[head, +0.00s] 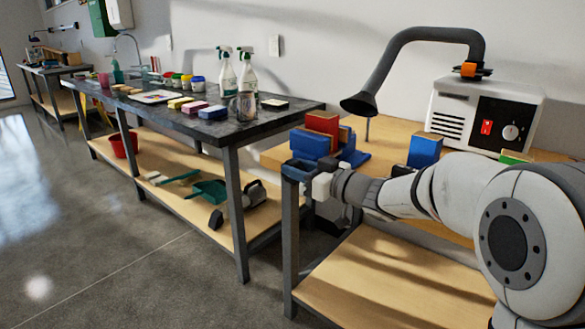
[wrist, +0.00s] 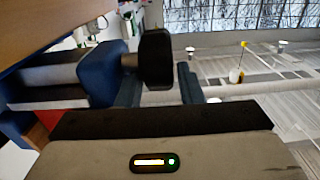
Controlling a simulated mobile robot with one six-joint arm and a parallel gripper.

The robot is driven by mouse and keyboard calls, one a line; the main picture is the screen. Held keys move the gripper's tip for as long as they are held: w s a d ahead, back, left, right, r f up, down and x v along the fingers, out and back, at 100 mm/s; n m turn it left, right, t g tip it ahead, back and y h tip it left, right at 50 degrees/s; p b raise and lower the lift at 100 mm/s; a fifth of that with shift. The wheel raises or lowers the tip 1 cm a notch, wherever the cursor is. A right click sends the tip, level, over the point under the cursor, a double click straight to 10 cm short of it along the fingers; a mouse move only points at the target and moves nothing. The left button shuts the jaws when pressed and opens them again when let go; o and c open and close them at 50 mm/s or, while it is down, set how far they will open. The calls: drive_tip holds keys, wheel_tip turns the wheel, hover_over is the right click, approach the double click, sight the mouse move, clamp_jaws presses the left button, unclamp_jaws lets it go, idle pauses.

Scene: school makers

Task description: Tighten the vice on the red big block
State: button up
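The blue vice (head: 309,143) is mounted at the near left corner of the wooden workbench. The red big block (head: 322,123) stands upright at its jaws, with its lower part hidden. In the wrist view the blue vice body (wrist: 101,73) carries a grey screw ending in a black knob (wrist: 155,58). My gripper (head: 294,170) is at the bench corner, just in front of the vice. In the wrist view its two dark fingers (wrist: 159,86) are apart, with the knob between or just beyond them. I cannot tell whether they touch it.
A blue block (head: 424,150) and a white machine (head: 485,112) with a black hose (head: 385,72) stand further right on the bench. A dark table (head: 190,122) with bottles, a mug and sponges is at left. The floor in front is clear.

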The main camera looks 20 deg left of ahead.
drive_tip(key=shift+x, duration=1)
drive_tip(key=shift+c, duration=0.3)
drive_tip(key=c, duration=0.6)
drive_tip(key=shift+c, duration=0.2)
drive_tip(key=shift+f+b, duration=0.2)
drive_tip(key=shift+b, duration=0.55)
